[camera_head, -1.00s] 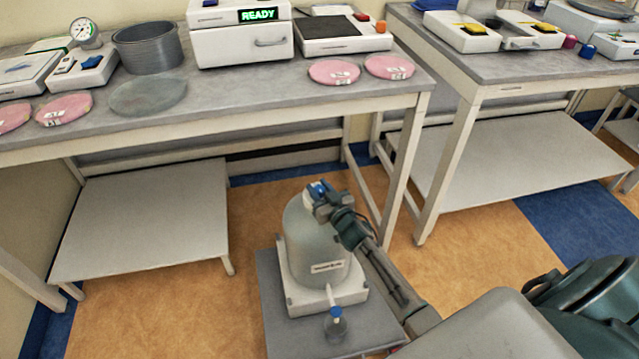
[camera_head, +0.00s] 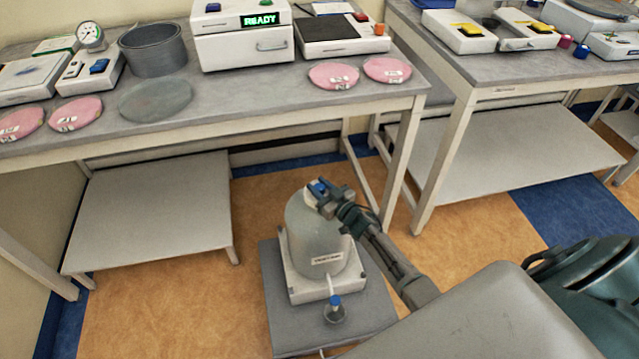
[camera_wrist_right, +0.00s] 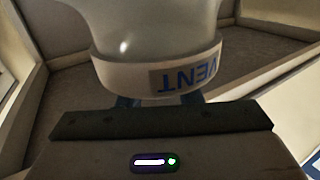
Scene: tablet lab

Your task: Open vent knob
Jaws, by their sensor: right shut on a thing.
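The clear domed vessel (camera_head: 318,240) stands on a white square base on a grey platform in the head view. My right gripper (camera_head: 322,189) is at the top of the dome, shut on the vent knob; blue shows between the fingers, and the jaws hide much of the knob. In the right wrist view, a white ring (camera_wrist_right: 160,75) with a blue upside-down "VENT" label sits just past my gripper (camera_wrist_right: 158,103), below a rounded glassy shape. My left gripper is not in view.
Behind is a grey bench (camera_head: 225,105) with a "READY" machine (camera_head: 240,45), pink discs and a grey pot (camera_head: 152,50). Orange floor (camera_head: 170,310) to the left is clear.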

